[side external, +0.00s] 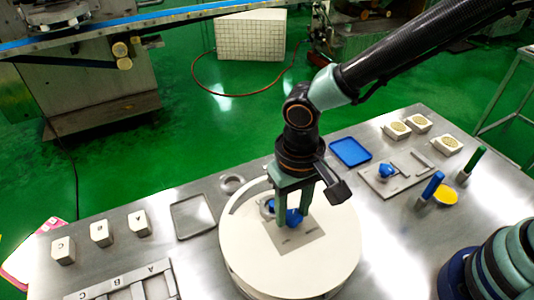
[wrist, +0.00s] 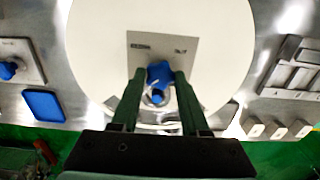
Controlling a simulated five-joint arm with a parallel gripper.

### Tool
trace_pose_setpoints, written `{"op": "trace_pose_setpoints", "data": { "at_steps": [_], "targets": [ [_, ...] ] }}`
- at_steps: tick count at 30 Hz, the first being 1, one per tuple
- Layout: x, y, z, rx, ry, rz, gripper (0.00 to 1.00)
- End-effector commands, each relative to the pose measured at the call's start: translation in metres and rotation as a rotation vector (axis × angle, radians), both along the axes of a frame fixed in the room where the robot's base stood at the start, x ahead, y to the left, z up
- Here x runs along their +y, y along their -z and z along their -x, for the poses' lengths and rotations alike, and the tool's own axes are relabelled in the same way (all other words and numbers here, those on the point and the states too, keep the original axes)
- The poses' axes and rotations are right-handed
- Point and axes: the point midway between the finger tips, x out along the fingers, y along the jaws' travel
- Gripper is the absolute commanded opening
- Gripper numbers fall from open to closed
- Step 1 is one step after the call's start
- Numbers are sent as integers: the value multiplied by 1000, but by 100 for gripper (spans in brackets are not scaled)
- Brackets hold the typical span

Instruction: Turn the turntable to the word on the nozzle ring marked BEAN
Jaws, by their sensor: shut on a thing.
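The turntable (side external: 330,255) is a large round cream disc, also wide across the wrist view (wrist: 215,85). A grey plate (side external: 302,241) lies on it, with small dark marks too small to read. A blue lobed knob (side external: 294,217) stands at the plate's edge; it also shows in the wrist view (wrist: 160,72). My gripper (side external: 292,222) points down over the disc, its green fingers shut on the blue knob. Beside the knob is a small metal ring (wrist: 147,98) with blue inside, partly hidden by the fingers. I cannot make out the word BEAN.
Lettered blocks (side external: 101,233), an empty grey tray (side external: 192,216) and a slotted rack (side external: 125,287) stand left. A blue tray (side external: 350,152), a plate with another blue knob (side external: 386,171), upright blue (side external: 432,186) and green (side external: 472,164) handles and cream blocks (side external: 397,130) stand right.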

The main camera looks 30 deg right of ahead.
Motion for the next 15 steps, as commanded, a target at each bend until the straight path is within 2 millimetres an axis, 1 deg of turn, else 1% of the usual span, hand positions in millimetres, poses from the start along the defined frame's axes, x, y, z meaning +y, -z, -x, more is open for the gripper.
{"op": "trace_pose_setpoints", "data": {
  "at_steps": [15],
  "targets": [
    [0, -1, 0, 1, 24, 1, 0]
  ]
}}
